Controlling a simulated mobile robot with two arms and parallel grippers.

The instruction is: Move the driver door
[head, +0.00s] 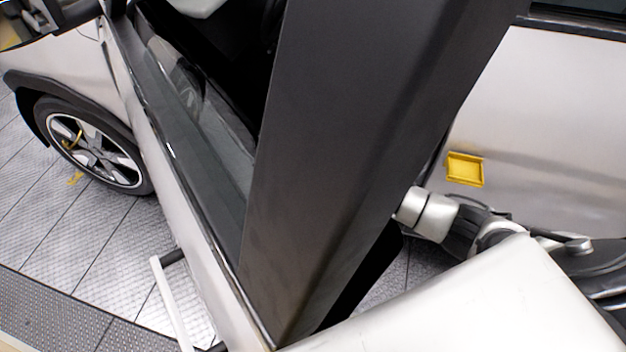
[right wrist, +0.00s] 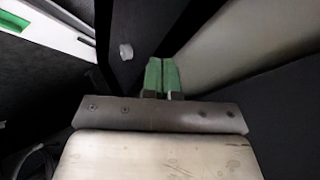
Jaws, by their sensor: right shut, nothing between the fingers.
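The driver door (head: 180,200) stands open in the head view, with its dark window frame (head: 340,150) crossing the middle. Floor shows through a gap between the frame's lower edge and the car body. A pale bar handle (head: 172,305) with dark mounts sticks out at the door's lower left. My right arm comes in from the right and passes behind the frame, which hides its gripper there. In the right wrist view my right gripper (right wrist: 163,75) has its green fingers together and empty, close to dark and pale surfaces. My left gripper is not in view.
The silver car side (head: 550,110) with a yellow square (head: 465,169) is at the right. The front wheel (head: 95,145) stands at the left. Metal-plate floor (head: 100,230) lies clear beside the door. Dark and pale panels hem in the right gripper.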

